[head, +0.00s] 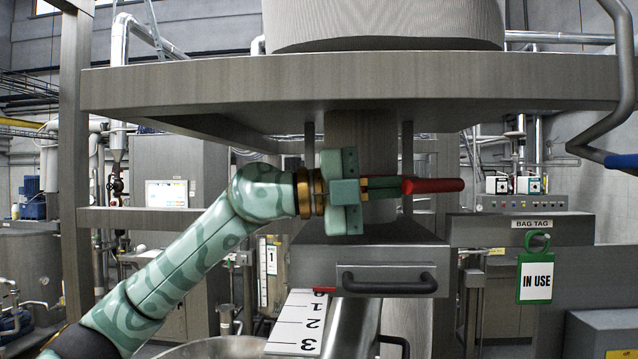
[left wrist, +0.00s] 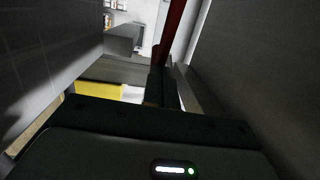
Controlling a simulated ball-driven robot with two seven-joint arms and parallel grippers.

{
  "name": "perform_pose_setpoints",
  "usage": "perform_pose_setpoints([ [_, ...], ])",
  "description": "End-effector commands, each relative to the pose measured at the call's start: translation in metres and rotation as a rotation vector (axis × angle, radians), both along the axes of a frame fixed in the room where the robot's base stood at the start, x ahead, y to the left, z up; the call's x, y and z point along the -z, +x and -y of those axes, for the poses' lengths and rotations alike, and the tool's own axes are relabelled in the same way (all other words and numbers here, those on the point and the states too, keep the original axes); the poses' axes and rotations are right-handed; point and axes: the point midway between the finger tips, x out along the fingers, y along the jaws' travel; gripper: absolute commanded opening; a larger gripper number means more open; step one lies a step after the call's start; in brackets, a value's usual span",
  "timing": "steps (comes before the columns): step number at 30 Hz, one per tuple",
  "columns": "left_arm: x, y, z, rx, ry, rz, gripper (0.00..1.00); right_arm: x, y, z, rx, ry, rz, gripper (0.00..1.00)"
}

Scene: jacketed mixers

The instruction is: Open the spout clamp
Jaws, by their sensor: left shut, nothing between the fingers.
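The spout clamp's red lever (head: 436,185) points right, roughly level, in front of the grey spout (head: 362,135) under the steel platform. My left gripper (head: 402,188) is in front of the spout, its shut fingers pointing right and lying at the lever's left end. Nothing is between the fingers. I cannot tell whether they touch the lever. The rest of the clamp is hidden behind my gripper. In the left wrist view the red lever (left wrist: 174,32) runs up beyond the dark fingers (left wrist: 160,85). My right gripper is not in view.
The steel platform (head: 350,92) spans above my arm. Below is a grey box with a black handle (head: 386,281) and a scale plate (head: 298,325). A bent pipe (head: 622,70) stands at the right edge.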

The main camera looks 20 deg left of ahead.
Motion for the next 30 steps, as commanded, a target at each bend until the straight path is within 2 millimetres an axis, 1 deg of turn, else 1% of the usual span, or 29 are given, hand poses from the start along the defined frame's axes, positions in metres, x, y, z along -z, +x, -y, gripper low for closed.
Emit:
perform_pose_setpoints([
  [1, 0.0, 0.001, 0.006, 0.002, 0.001, 0.001, 0.0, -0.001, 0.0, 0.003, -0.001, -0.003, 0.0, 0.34],
  [5, -0.001, 0.003, 0.021, 0.003, 0.001, 0.001, 0.0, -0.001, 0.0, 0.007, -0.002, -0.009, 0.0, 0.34],
  [8, 0.0, 0.005, 0.03, 0.002, 0.001, 0.0, 0.0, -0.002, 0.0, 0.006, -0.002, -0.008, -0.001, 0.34],
  [12, 0.0, 0.008, 0.038, 0.001, 0.0, 0.0, 0.0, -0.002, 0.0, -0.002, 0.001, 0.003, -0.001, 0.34],
  [15, 0.0, 0.008, 0.041, 0.001, 0.0, 0.0, 0.0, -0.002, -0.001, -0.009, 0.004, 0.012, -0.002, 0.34],
  [18, 0.0, 0.009, 0.043, 0.002, 0.001, 0.0, 0.0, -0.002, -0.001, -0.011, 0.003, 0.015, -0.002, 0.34],
  [30, 0.001, 0.008, 0.044, 0.005, 0.002, -0.001, 0.0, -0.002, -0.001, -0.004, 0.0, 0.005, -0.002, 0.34],
])
